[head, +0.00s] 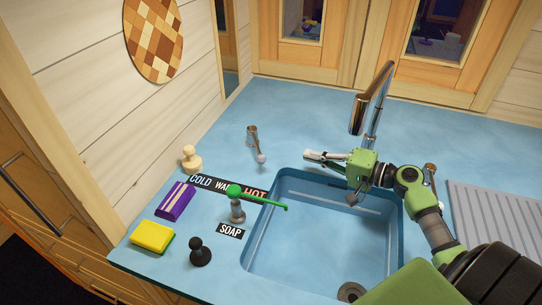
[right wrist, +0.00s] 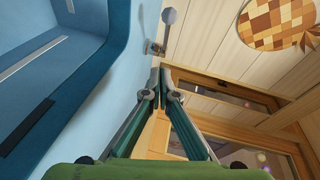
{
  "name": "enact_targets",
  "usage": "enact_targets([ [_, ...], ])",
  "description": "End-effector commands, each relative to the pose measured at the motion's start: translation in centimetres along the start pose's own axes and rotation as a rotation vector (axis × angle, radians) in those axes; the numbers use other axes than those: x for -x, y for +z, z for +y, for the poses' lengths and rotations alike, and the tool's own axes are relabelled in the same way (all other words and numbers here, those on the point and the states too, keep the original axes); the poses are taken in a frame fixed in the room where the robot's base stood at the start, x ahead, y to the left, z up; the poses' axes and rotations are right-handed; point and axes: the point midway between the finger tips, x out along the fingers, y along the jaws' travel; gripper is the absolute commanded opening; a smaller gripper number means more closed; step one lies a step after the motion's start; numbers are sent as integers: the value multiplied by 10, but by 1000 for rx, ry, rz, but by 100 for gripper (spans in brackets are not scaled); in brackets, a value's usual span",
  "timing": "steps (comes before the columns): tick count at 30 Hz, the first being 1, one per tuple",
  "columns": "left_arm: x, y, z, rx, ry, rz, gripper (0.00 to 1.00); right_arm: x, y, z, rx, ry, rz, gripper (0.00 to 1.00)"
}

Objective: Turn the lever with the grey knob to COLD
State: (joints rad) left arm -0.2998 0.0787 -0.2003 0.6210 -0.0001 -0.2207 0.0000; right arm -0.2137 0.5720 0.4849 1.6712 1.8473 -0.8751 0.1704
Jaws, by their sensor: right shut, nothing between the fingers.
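The lever (head: 253,139) with the grey knob (head: 261,158) stands on the blue counter behind the sink. It has a metal base, and its knob end points toward the front and slightly right, toward the HOT end of the label strip (head: 228,187) that reads COLD, WARM, HOT from left to right. My right gripper (head: 307,156) is shut and empty, to the right of the lever and apart from it, over the sink's back edge. In the right wrist view the shut fingertips (right wrist: 164,68) are below the lever (right wrist: 155,48) and its knob (right wrist: 169,15). My left gripper is not in view.
The sink (head: 315,235) and tall faucet (head: 371,100) are at the centre and back. A soap dispenser (head: 237,208) with a green spout, a wooden knob-like piece (head: 191,159), purple box (head: 175,201), yellow sponge (head: 152,237) and black stopper (head: 200,251) stand left. Another lever (head: 430,170) is right.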

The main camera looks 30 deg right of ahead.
Motion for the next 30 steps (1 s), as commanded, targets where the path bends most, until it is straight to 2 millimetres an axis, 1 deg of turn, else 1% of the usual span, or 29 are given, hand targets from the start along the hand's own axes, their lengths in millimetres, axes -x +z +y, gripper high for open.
enact_targets([
  [1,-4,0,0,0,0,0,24,2,-3,-1,-4,-9,-8,0],
  [4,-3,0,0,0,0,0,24,3,-6,-7,-11,-22,-16,0],
  [8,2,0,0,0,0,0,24,-6,-6,-10,-14,-26,-17,0],
  [11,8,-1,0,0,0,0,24,-23,-6,-12,-12,-26,-17,0],
  [21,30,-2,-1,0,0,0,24,-95,-5,-14,-14,-25,-15,0],
  [22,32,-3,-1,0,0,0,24,-100,-4,-14,-15,-25,-16,0],
  [24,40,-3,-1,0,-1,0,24,-106,7,-14,-15,-24,-17,0],
  [30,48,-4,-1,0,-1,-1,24,-120,21,-12,-14,-23,-16,0],
])
